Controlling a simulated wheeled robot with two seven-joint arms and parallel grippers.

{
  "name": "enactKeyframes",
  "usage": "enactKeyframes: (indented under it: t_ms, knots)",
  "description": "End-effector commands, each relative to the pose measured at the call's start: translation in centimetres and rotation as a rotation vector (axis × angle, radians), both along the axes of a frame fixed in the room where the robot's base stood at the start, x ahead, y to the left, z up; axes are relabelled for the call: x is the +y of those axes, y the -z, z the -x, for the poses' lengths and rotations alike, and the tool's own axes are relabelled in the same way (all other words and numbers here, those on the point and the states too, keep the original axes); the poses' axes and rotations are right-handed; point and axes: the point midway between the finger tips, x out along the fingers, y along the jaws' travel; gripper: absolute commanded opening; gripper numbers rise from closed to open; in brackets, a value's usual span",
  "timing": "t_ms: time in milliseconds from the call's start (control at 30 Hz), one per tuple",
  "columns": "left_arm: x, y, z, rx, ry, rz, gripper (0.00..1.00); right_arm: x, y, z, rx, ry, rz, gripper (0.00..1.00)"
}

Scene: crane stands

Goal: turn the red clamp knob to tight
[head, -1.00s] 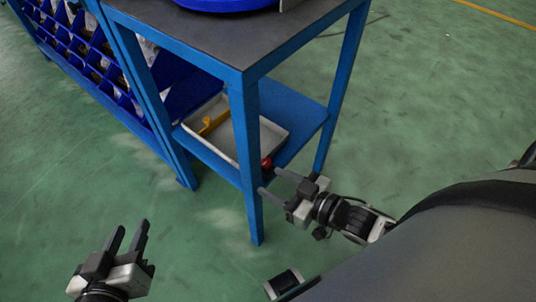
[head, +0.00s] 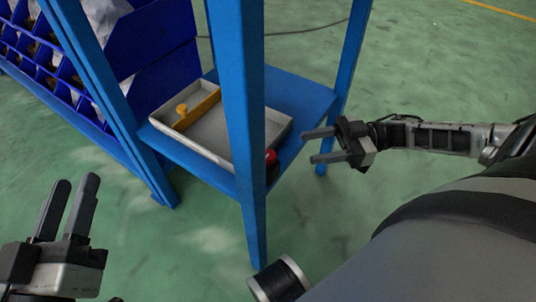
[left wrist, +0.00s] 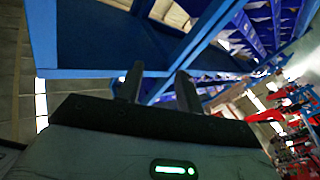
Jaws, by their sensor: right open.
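The red knob (head: 271,156) shows at the near right corner of the lower shelf, beside the tray, partly hidden behind the blue table leg. My right gripper (head: 318,146) is open and empty to the right of the red knob, apart from it, its fingers pointing left toward the shelf. My left gripper (head: 67,208) is open and empty over the floor at the lower left, away from the table. Its fingers (left wrist: 157,88) also show in the left wrist view, with blue framework beyond them. What the red knob is mounted on cannot be made out.
A grey tray (head: 213,133) with a yellow part (head: 196,112) stands on the blue lower shelf (head: 300,97). The near blue leg (head: 240,130) stands in front of the shelf corner. A rack of blue bins (head: 150,40) is at the left. Floor at the right is clear.

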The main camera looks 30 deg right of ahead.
Motion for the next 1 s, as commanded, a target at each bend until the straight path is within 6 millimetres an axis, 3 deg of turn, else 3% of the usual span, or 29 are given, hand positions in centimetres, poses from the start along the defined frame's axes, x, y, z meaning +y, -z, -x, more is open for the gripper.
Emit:
enactKeyframes:
  t_ms: [300, 500, 933, 1000]
  knots:
    - [0.3, -2.9, -0.6, -0.289, -0.033, -0.072, 0.36, 6.4, 0.3, -2.6, -0.004, -0.001, -0.004, 0.49]
    - [0.3, -4.6, -0.4, -0.431, -0.048, -0.102, 0.36, 9.0, 0.2, -3.7, -0.003, 0.000, -0.001, 0.49]
    - [0.3, -5.4, -0.2, -0.486, -0.052, -0.114, 0.36, 9.9, 0.1, -4.1, 0.000, 0.001, -0.001, 0.49]
    - [0.3, -5.4, -0.2, -0.486, -0.052, -0.114, 0.36, 9.9, 0.1, -4.1, 0.000, 0.001, -0.001, 0.32]
